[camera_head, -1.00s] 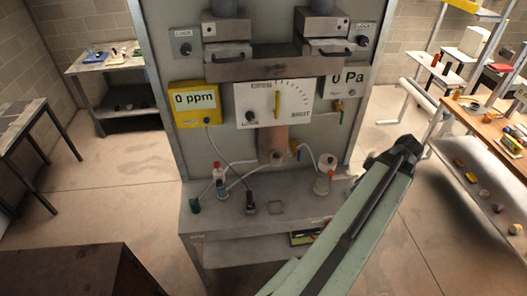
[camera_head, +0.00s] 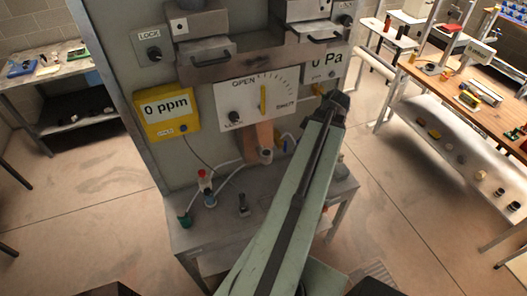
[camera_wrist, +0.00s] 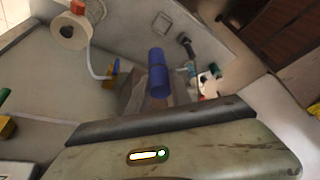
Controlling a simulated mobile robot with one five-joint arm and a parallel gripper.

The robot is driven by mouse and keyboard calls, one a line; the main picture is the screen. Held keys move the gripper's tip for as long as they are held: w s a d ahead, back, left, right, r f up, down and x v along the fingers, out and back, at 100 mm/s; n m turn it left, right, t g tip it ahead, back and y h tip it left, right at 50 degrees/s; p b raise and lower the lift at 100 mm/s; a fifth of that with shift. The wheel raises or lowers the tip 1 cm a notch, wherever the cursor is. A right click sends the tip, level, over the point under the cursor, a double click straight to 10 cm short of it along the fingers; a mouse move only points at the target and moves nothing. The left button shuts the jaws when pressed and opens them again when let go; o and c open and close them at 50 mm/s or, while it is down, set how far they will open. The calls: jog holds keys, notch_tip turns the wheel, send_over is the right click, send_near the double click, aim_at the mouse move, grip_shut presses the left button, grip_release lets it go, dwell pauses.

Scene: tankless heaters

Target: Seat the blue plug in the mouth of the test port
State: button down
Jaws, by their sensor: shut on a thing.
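The blue plug (camera_wrist: 158,72) is a short cylinder in the middle of the wrist view, just beyond the dark front edge of my arm's end. My gripper (camera_head: 334,106) is shut on it; its jaws are not clearly seen, and in the head view the arm hides the plug. What looks like the test port (camera_head: 265,155) is a small grey fitting at the foot of the copper-coloured duct (camera_head: 254,141), below the dial panel. My gripper is up and right of it in the head picture.

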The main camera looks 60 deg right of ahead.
jog(key=w+a, duration=0.2)
jog(key=w, duration=1.2)
jog(key=shift+s+f+b, duration=0.2)
jog(key=shift+f+b, duration=1.7)
jog(key=shift+s+f+b, duration=0.2)
jog(key=shift+f+b, duration=1.65)
jog(key=shift+f, duration=0.05)
jog(key=c, duration=1.2)
grip_release()
jog(key=shift+r, duration=0.15)
jog(key=shift+o, duration=0.2)
jog(key=shift+r+p, duration=0.35)
jog(key=shift+p, duration=0.1)
jog(key=p+v, duration=0.6)
jog(key=v, duration=0.1)
